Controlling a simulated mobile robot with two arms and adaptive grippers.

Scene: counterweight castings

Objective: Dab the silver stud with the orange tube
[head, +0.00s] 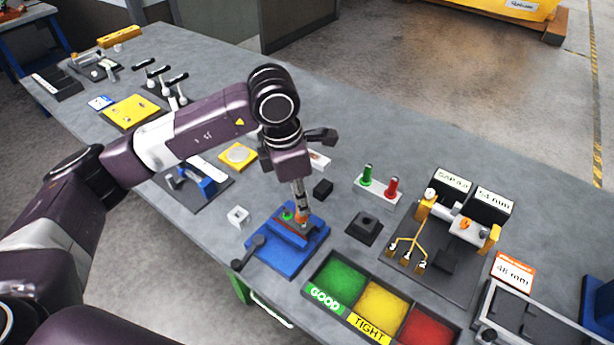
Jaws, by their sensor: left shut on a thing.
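My left gripper (300,200) points down over a blue fixture (304,258) near the front edge of the table. It is shut on a small orange thing, which looks like the orange tube (301,214); the fingers cover most of it. The tube's lower end is at the fixture's top, beside a green knob (287,214); I cannot tell whether it touches anything. I cannot make out the silver stud; it may be hidden behind the gripper or too small. My right gripper is not in view.
Sorting bins in green (340,282), yellow and red stand right of the fixture. A black block (364,228) and a stand with green and red plugs (378,189) are behind them. A gauge fixture (440,260) is farther right. A white block (238,217) lies left.

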